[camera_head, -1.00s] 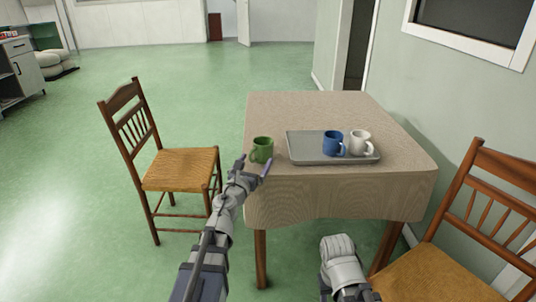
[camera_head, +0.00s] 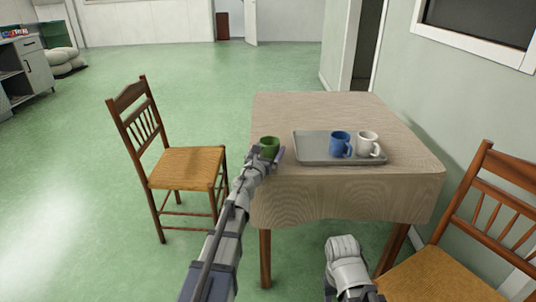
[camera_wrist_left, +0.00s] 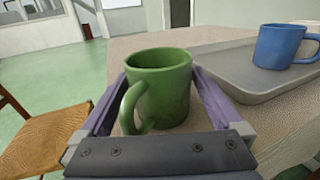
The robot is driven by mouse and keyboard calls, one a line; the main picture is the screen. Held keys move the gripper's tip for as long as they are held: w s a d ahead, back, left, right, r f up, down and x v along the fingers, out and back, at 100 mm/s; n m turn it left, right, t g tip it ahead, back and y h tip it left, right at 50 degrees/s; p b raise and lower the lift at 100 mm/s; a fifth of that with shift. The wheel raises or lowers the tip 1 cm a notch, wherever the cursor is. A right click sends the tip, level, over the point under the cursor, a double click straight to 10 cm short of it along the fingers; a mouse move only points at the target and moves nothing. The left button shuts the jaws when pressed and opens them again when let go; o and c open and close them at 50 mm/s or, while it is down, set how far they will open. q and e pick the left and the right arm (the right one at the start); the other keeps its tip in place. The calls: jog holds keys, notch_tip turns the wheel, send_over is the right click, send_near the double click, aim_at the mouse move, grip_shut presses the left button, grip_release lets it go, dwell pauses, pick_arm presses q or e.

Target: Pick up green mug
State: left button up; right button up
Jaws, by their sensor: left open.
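The green mug (camera_head: 269,144) stands upright near the left front edge of the table (camera_head: 330,110). My left gripper (camera_head: 268,155) is at the mug and hides its lower part in the head view. In the left wrist view, the open left gripper (camera_wrist_left: 160,115) has one finger on each side of the green mug (camera_wrist_left: 168,90), with its handle on the left, toward the palm. I cannot tell whether a finger touches the mug. My right arm shows at the bottom of the head view, but its fingers cannot be made out.
A grey tray (camera_head: 310,150) lies right of the green mug, holding a blue mug (camera_head: 340,144) and a white mug (camera_head: 367,143). A wooden chair (camera_head: 185,165) stands left of the table and another chair (camera_head: 435,275) at the right front. The table's back is clear.

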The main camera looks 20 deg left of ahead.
pick_arm(q)
jog(key=shift+s, duration=0.1)
jog(key=c, duration=1.4)
jog(key=shift+r, duration=0.1)
notch_tip(320, 180, up, 10)
jog(key=p, duration=1)
